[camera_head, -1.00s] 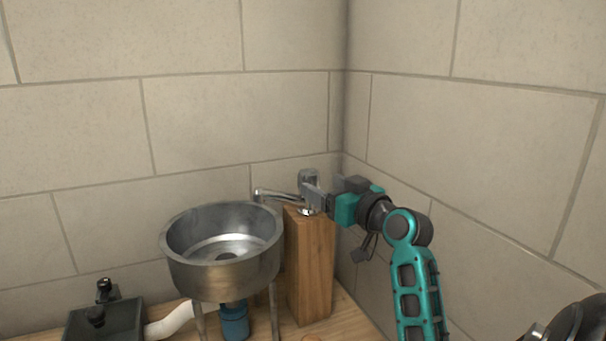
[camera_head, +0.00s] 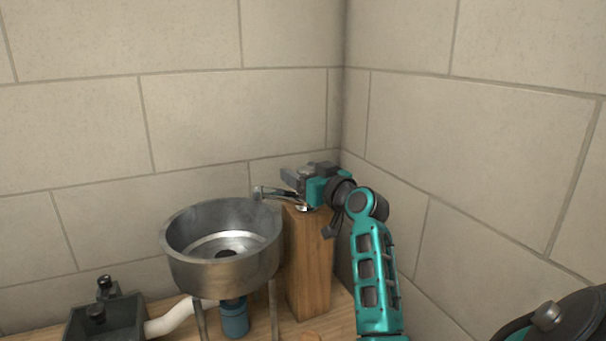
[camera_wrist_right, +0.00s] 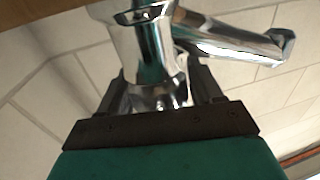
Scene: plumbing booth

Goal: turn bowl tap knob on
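The chrome bowl tap stands on a wooden post (camera_head: 309,262), and its spout (camera_head: 268,193) points left over the metal bowl (camera_head: 222,262). My right gripper (camera_head: 297,182) is at the top of the tap and hides most of the knob in the head view. In the right wrist view, the chrome knob end (camera_wrist_right: 155,100) lies between the two dark fingers of the right gripper (camera_wrist_right: 160,90). The fingers are apart with chrome between them; whether they press on it is unclear. The tap body and spout (camera_wrist_right: 235,45) show beyond. My left gripper is not in view.
Tiled walls meet in a corner close behind the post and my right arm. A blue fitting (camera_head: 234,318) sits under the bowl, with a white pipe (camera_head: 170,318) leading to a dark box (camera_head: 108,318) at left. A dark rounded object is at lower right.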

